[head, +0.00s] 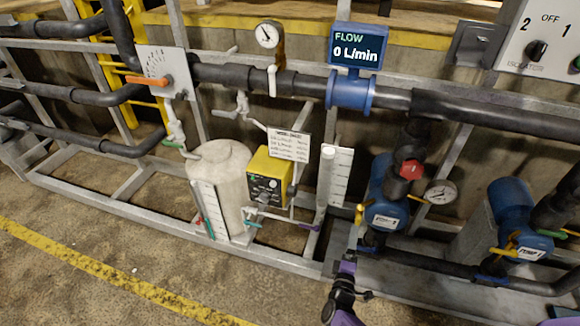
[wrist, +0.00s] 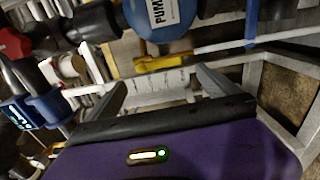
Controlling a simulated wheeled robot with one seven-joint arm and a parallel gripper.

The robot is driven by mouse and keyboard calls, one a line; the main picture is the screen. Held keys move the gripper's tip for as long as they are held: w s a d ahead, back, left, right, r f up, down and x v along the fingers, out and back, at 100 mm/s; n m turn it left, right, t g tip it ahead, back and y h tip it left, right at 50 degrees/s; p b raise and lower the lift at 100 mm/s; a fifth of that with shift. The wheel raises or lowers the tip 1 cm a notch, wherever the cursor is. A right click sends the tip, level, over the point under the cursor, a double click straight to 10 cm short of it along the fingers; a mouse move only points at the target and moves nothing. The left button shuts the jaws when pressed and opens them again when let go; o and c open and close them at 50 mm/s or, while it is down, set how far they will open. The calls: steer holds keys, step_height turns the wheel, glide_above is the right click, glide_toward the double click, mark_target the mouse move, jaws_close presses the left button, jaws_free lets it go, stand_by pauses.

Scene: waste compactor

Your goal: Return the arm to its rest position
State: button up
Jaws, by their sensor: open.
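My gripper (head: 352,243) is at the lower middle of the head view, in front of the pipe frame and left of a blue pump (head: 386,208). Part of my purple and black arm shows below it. In the wrist view, the two grey fingers of my gripper (wrist: 160,82) stand apart with nothing held between them. Beyond them are a blue pump with a white label (wrist: 160,14) and a yellow valve handle (wrist: 153,63). I cannot tell how far the fingers are from the frame.
A grey pipe frame (head: 290,257) runs across the view. It carries a white tank (head: 220,163), a yellow dosing unit (head: 268,178) and a blue flow meter reading 0 L/min (head: 351,92). A second blue pump (head: 513,212) stands right. Concrete floor (head: 90,270) is clear at lower left.

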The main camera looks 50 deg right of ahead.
steer(key=w+r+m+t+y, duration=0.2)
steer(key=w+r+m+t, duration=0.2)
steer(key=w+r+m, duration=0.15)
steer(key=a+r+t+y, duration=0.3)
steer(key=a+r+t, duration=0.1)
steer(key=a+r, duration=0.15)
steer(key=s+a+r+y, duration=0.3)
steer(key=s+a+r, duration=0.3)
steer(key=a, duration=0.3)
steer(key=s+a+r+y, duration=0.4)
steer(key=s+a+r, duration=0.2)
steer(key=a+r, duration=0.2)
steer(key=s+a+r+t+y, duration=0.1)
steer(key=s+a+r+y, duration=0.3)
steer(key=a+r, duration=0.3)
steer(key=s+a, duration=0.1)
steer(key=a, duration=0.4)
steer(key=shift+s+r, duration=0.15)
steer(key=shift+s, duration=0.25)
steer(key=shift+s+a+n+g+y, duration=0.1)
steer(key=shift+s+a+g, duration=0.1)
steer(key=shift+s, duration=0.4)
steer(key=shift+s+a+n+g+y, duration=0.15)
steer(key=shift+s+a+g, duration=0.1)
steer(key=shift+s, duration=0.3)
steer(key=shift+s+a+n+g+y, duration=0.1)
steer(key=shift+s+a+g, duration=0.1)
steer(key=shift+s, duration=0.4)
steer(key=shift+c, duration=0.2)
